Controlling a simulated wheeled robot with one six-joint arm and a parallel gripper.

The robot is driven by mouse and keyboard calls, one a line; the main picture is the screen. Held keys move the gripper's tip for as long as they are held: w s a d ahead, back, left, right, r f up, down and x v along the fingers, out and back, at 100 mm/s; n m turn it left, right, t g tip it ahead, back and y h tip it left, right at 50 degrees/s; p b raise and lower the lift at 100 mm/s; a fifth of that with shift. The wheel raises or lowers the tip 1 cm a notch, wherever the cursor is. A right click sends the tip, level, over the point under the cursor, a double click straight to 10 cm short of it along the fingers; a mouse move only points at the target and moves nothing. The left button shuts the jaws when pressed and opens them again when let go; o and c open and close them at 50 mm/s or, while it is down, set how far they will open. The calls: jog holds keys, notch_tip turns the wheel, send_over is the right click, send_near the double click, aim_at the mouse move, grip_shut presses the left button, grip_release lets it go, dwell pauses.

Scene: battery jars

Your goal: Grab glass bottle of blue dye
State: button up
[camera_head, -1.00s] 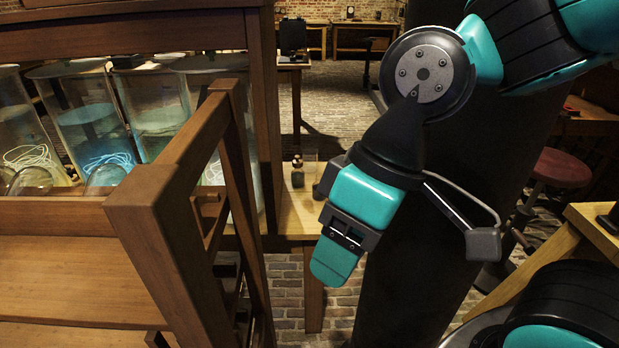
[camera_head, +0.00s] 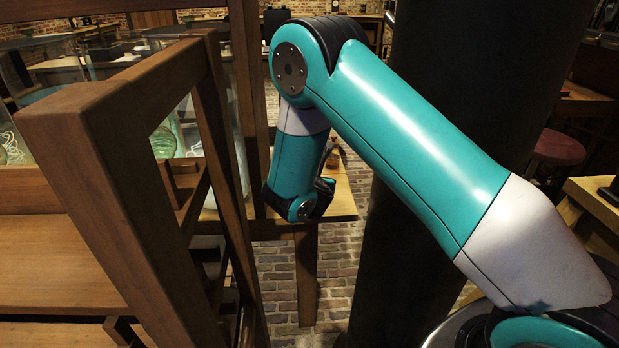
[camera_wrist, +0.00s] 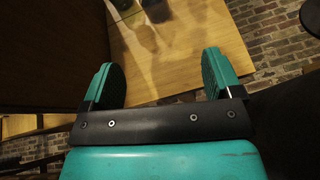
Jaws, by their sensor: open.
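My gripper (camera_wrist: 163,75) is open and empty in the wrist view, its two teal fingers spread above a wooden table top (camera_wrist: 185,55). At the top edge of that view, the cut-off bases of a dark vessel (camera_wrist: 156,11) and a paler glass one (camera_wrist: 122,5) stand on the table, beyond the fingertips and apart from them. I cannot tell whether either holds blue dye.
A wooden frame (camera_head: 150,150) stands close on the left, beside glass jars (camera_head: 170,135). A dark column (camera_head: 440,110) rises right of the table. A red stool (camera_head: 556,148) stands farther right. Brick floor (camera_head: 335,270) lies in front of the table.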

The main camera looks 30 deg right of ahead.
jog(key=w+d+f, duration=0.1)
jog(key=w+f, duration=0.1)
jog(key=w, duration=0.1)
jog(key=w+d+f+n, duration=0.1)
jog(key=w+d, duration=0.1)
jog(key=w, duration=0.2)
jog(key=w+d+f+n, duration=0.1)
jog(key=w+d+f, duration=0.1)
jog(key=w, duration=0.1)
jog(key=shift+w+f+t+p, duration=0.3)
jog(key=shift+f+t+p, duration=0.05)
jog(key=shift+t, duration=0.05)
jog(key=shift+a+x, duration=0.1)
jog(key=shift+x, duration=1.2)
jog(key=shift+a+x, duration=0.15)
jog(key=shift+x, duration=1.15)
jog(key=shift+w+r, duration=0.15)
jog(key=shift+w, duration=0.05)
jog(key=shift+c, duration=0.3)
jog(key=c, duration=1)
